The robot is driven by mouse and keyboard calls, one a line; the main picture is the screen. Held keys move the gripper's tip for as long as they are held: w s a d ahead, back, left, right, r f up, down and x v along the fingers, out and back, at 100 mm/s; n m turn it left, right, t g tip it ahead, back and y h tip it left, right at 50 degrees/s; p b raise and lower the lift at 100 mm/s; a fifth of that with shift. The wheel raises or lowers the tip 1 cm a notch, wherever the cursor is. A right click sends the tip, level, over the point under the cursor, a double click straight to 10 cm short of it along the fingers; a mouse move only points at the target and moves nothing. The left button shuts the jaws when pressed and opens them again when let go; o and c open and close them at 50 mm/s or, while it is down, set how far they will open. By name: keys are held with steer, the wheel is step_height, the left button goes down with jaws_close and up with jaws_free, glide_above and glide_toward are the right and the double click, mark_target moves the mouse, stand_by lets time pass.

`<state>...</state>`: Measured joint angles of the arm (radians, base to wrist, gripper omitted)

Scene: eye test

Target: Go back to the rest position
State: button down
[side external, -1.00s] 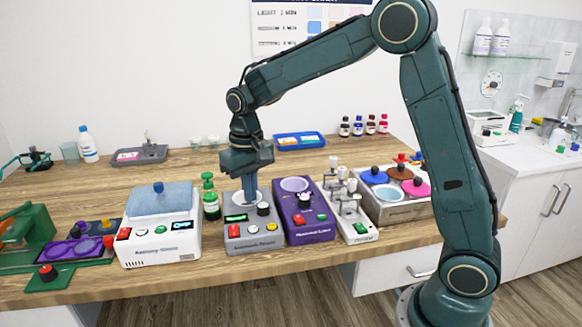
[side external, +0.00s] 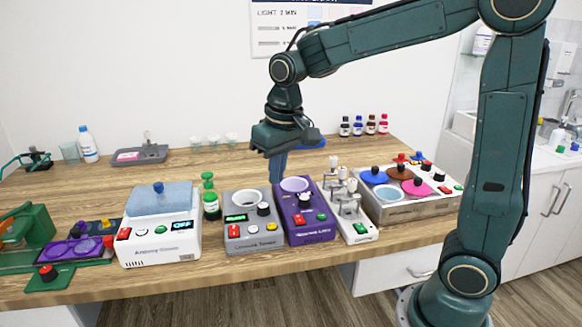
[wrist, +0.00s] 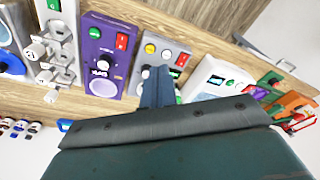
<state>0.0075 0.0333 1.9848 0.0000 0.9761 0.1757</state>
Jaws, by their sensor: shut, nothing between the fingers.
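My gripper (side external: 277,170) is in the air above the back of the bench, just behind the gap between the grey device and the purple device. Its fingers point down and are shut with nothing between them. In the wrist view the shut fingers (wrist: 158,88) show in front of the grey device. The arm reaches in from the right over the bench.
The grey device (side external: 236,232), purple device (side external: 312,233) and white device (side external: 150,250) stand along the bench. A steel box with coloured lids (side external: 410,208) is at right. Small bottles (side external: 358,128) stand behind.

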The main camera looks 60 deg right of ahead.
steer(key=s+r+n+t, duration=0.1)
steer(key=s+t, duration=0.1)
steer(key=s, duration=0.7)
steer(key=s+r+n+t, duration=0.1)
steer(key=s+t, duration=0.1)
steer(key=s, duration=0.7)
steer(key=shift+s+a+r, duration=0.15)
steer(key=shift+s+r, duration=0.15)
steer(key=shift+s, duration=0.05)
steer(key=c, duration=2.2)
jaws_free()
